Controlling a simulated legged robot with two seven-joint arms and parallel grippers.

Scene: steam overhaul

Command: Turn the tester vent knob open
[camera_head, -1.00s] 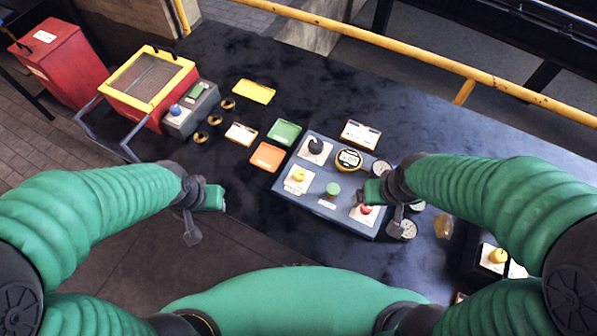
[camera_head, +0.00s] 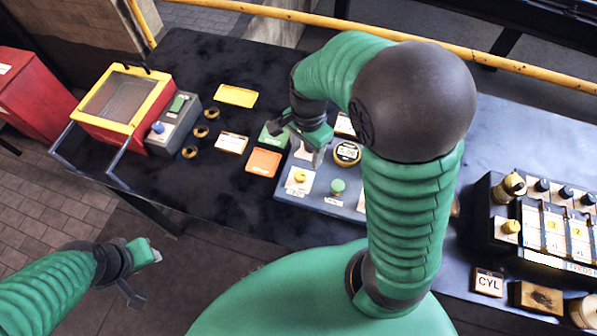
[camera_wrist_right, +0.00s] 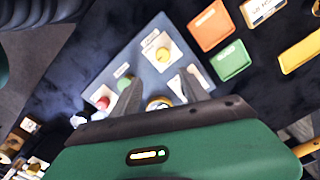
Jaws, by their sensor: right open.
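The tester (camera_head: 318,202) is a blue-grey box on the bench with coloured knobs on white plates. Its yellow knob (camera_head: 300,176), green knob (camera_head: 338,186) and round yellow-rimmed gauge (camera_head: 347,153) show; my right arm hides its right part. I cannot read which knob is labelled vent. My right gripper (camera_head: 316,156) is over the tester's far left corner, where it covers the black knob. In the right wrist view its fingers (camera_wrist_right: 158,92) are apart, with the gauge (camera_wrist_right: 158,103) seen between them and the red knob (camera_wrist_right: 102,103) beyond. My left gripper (camera_head: 145,270) is off the bench's front edge; its jaws are unclear.
A red box with a yellow frame (camera_head: 101,127) stands at the left. Orange (camera_head: 264,162), green (camera_head: 274,134) and yellow (camera_head: 236,96) trays lie left of the tester. A dark unit with several knobs (camera_head: 560,230) stands at the right. A yellow rail (camera_head: 400,37) runs behind.

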